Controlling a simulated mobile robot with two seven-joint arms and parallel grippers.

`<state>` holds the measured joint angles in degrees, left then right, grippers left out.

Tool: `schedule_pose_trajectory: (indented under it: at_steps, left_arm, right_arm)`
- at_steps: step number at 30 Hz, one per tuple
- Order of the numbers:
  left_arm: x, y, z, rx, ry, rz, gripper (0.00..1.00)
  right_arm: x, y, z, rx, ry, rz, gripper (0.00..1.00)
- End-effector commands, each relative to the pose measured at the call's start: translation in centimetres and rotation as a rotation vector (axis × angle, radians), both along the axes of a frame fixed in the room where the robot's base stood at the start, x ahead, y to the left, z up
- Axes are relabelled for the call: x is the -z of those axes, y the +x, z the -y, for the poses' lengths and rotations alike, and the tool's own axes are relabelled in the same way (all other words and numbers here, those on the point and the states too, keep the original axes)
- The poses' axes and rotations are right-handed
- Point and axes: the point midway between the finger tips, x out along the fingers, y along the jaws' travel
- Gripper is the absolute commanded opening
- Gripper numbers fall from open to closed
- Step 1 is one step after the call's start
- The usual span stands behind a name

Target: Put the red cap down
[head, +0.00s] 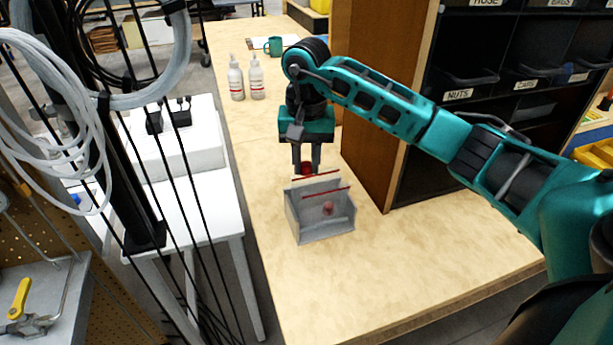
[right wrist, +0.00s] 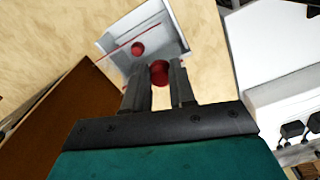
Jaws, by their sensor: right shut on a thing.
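My right gripper (head: 306,168) points down just beyond the far edge of a small grey open-fronted bin (head: 309,232) on the wooden bench. It is shut on a red cap (right wrist: 159,73), which shows between the two fingers in the right wrist view. In the head view the held cap (head: 306,169) is partly hidden by the fingers. A second red round piece (head: 327,208) is in the bin; it also shows in the right wrist view (right wrist: 138,48). The bin (right wrist: 171,35) has thin red lines along its edges. My left gripper is not in view.
A brown shelf unit (head: 370,110) with black labelled compartments stands right of the bin. Two white bottles (head: 236,80) and a teal mug (head: 273,46) stand farther back. The bench (head: 390,275) is clear in front of the bin. A white table (head: 190,205) stands to the left.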

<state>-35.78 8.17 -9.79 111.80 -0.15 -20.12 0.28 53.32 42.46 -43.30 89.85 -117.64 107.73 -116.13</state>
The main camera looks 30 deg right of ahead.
Motion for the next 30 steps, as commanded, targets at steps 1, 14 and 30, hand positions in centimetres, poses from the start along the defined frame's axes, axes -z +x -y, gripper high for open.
schedule_pose_trajectory:
  at_steps: [1, 14, 30]
  left_arm:
    - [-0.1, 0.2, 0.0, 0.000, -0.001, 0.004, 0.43]
    - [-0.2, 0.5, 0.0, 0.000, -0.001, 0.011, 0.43]
    - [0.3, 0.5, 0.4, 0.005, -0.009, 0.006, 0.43]
  right_arm:
    - [0.5, -0.1, 0.0, 0.000, 0.001, -0.003, 0.00]
    - [4.1, 0.0, 0.0, 0.000, -0.001, -0.001, 0.00]
    - [5.3, 0.0, 0.0, 0.000, -0.002, -0.001, 0.00]
